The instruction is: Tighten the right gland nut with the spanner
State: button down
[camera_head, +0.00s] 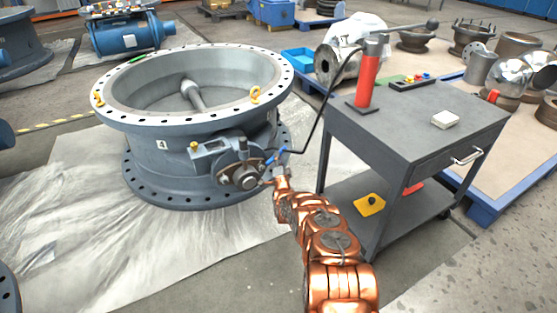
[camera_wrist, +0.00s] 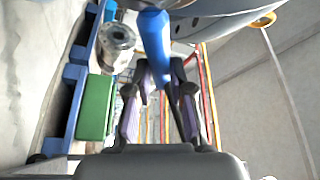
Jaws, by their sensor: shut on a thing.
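A large grey butterfly valve (camera_head: 150,172) lies flat on white sheeting, with its shaft housing (camera_head: 244,180) facing me. The gland nuts there are too small to tell apart. My gripper (camera_head: 272,182) is close against the right side of this housing. In the wrist view, my gripper (camera_wrist: 160,75) is shut on a blue bar (camera_wrist: 153,38), which looks like the spanner's handle. The bar runs up from the fingers to the top of the picture. Its far end is cut off, so I cannot tell whether it sits on a nut.
A dark grey cart (camera_head: 420,135) stands right of the valve, carrying a red hand pump (camera_head: 367,78). A black hose (camera_head: 321,112) runs from the pump down to the housing. A blue pallet (camera_head: 488,207) with metal parts stands behind the cart. Open floor lies in front.

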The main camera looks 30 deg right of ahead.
jog(key=shift+s, duration=0.1)
dwell(0.3)
jog(key=s+p, duration=0.2)
jog(key=s, duration=0.1)
jog(key=shift+s+a+p, duration=0.15)
jog(key=shift+a+p, duration=0.05)
jog(key=shift+p, duration=0.2)
dwell(0.3)
jog(key=a+r+n+t+y, duration=0.2)
jog(key=a+r+n+t, duration=0.2)
jog(key=n, duration=0.6)
jog(key=shift+w+a+n+y, duration=0.15)
jog(key=shift+w+n+y, duration=0.05)
jog(key=shift+n+y, duration=0.2)
jog(key=shift+r, duration=0.1)
jog(key=shift+s, duration=0.15)
